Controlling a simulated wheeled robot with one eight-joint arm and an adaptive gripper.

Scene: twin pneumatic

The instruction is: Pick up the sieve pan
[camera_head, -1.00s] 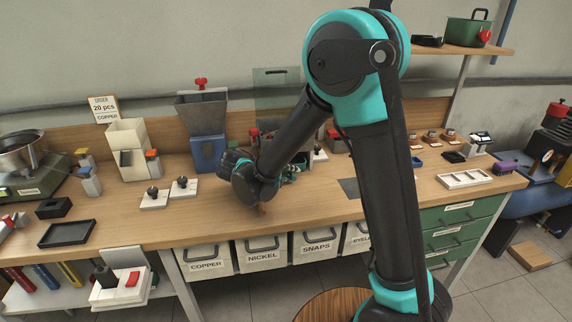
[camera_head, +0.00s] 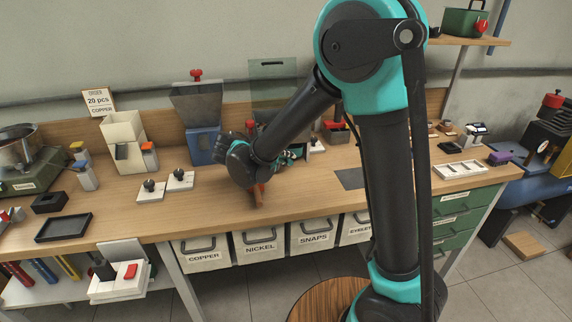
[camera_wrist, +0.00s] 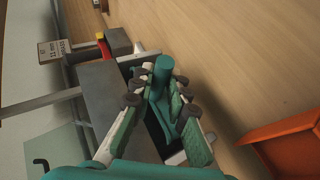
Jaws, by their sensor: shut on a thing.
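I take this piece to be the sieve pan's handle, but the rest of the pan is hidden or cannot be made out. In the head view my gripper (camera_head: 292,156) is mostly behind my forearm, above the rear middle of the workbench, and its hold does not show there.
An orange rimmed piece (camera_wrist: 290,138) lies on the bench (camera_head: 310,195) near my gripper. A hopper on a blue base (camera_head: 204,146) stands left of my wrist. A grey block (camera_wrist: 103,92) is close beside the fingers.

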